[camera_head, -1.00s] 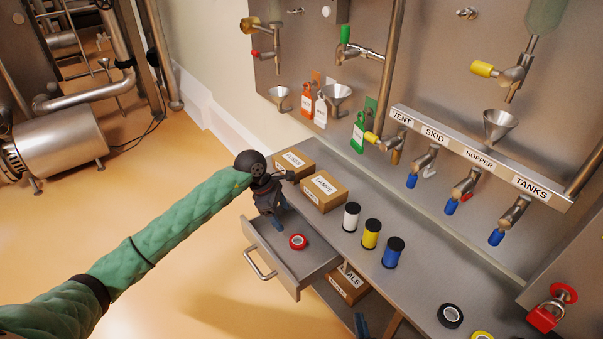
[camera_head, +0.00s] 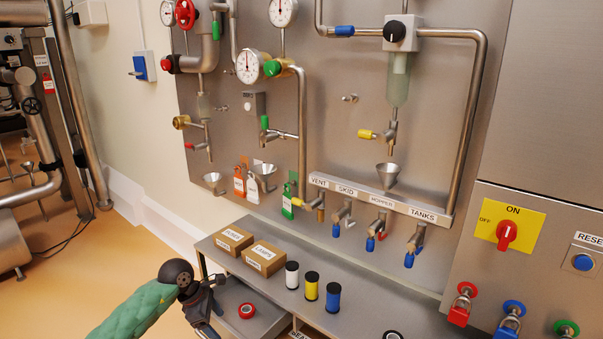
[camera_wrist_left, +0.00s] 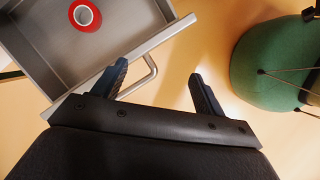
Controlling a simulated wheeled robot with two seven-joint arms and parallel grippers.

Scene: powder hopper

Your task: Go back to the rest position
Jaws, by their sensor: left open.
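My left gripper (camera_head: 205,318) shows at the bottom of the head view, at the end of my green-sleeved arm, left of the open drawer (camera_head: 268,326). In the left wrist view its two fingers (camera_wrist_left: 158,72) are spread apart with nothing between them. The drawer's front edge and bar handle (camera_wrist_left: 151,72) show just beyond the fingers. A red tape roll (camera_head: 246,311) lies in the drawer; it also shows in the left wrist view (camera_wrist_left: 84,15). My right gripper is in neither view.
Two cardboard boxes (camera_head: 264,259) and white, yellow (camera_head: 311,286) and blue spools stand on the grey bench. Behind is a steel panel with valves, funnels and gauges. A red switch (camera_head: 507,235) and padlocks are at right. Open floor (camera_head: 75,290) lies left.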

